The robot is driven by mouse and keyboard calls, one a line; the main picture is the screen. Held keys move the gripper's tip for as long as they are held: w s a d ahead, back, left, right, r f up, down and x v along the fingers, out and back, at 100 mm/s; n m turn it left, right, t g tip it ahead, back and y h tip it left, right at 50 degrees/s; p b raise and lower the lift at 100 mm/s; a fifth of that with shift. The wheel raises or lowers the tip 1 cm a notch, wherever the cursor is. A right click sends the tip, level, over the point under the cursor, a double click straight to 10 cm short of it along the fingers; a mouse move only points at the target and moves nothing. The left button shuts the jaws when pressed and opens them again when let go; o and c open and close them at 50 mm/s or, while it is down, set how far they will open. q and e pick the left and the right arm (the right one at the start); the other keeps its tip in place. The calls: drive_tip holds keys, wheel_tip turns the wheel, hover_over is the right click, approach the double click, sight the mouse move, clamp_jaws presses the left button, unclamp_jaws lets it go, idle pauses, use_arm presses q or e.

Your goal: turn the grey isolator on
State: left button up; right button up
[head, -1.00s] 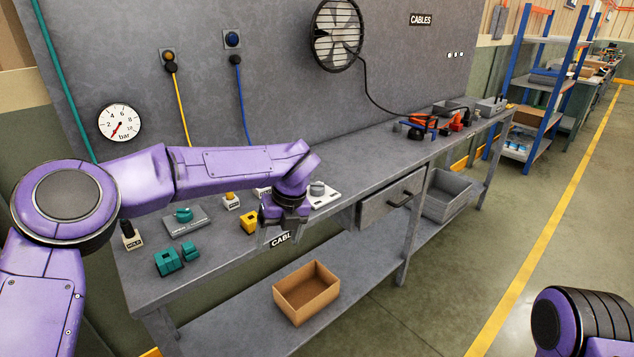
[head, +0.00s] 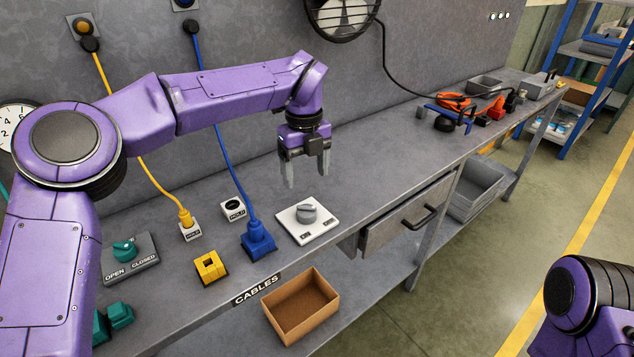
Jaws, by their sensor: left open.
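The grey isolator (head: 306,214) is a round grey knob on a white square plate (head: 292,231) with small dark labels. It sits on the bench near the front edge, left of the drawer. My left gripper (head: 307,181) points down with its two fingers apart and empty. In the picture it is just above the knob, apart from it. The label text on the plate is too small to read. My right arm shows only in part at the lower right; its gripper is out of view.
A blue plug (head: 258,246) with its cable stands left of the plate. A cardboard box (head: 301,306) is below. The bench behind the plate is clear.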

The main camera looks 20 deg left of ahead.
sight(306, 207)
use_arm(q)
drive_tip(key=shift+w+d+f, duration=0.1)
drive_tip(key=shift+w+f, duration=0.45)
drive_tip(key=shift+w, duration=0.1)
drive_tip(key=s+f, duration=0.1)
drive_tip(key=s+f+p, duration=0.1)
drive_tip(key=f, duration=0.1)
drive_tip(key=s+f, duration=0.1)
drive_tip(key=f, duration=0.1)
drive_tip(key=shift+s+a+f, duration=0.2)
drive_tip(key=shift+f, duration=0.05)
drive_tip(key=w+f, duration=0.1)
drive_tip(key=f, duration=0.1)
drive_tip(key=w+f, duration=0.1)
drive_tip(key=shift+w+d+f+p, duration=0.1)
drive_tip(key=shift+f+p, duration=0.2)
drive_tip(key=shift+f, duration=0.05)
drive_tip(key=shift+s+r, duration=0.2)
drive_tip(key=shift+s, duration=0.1)
drive_tip(key=shift+s+r, duration=0.1)
drive_tip(key=shift+s, duration=0.1)
drive_tip(key=c, duration=0.3)
drive_tip(key=shift+w, duration=0.1)
drive_tip(key=c, duration=0.7)
use_arm(e)
drive_tip(key=shift+r, duration=0.9)
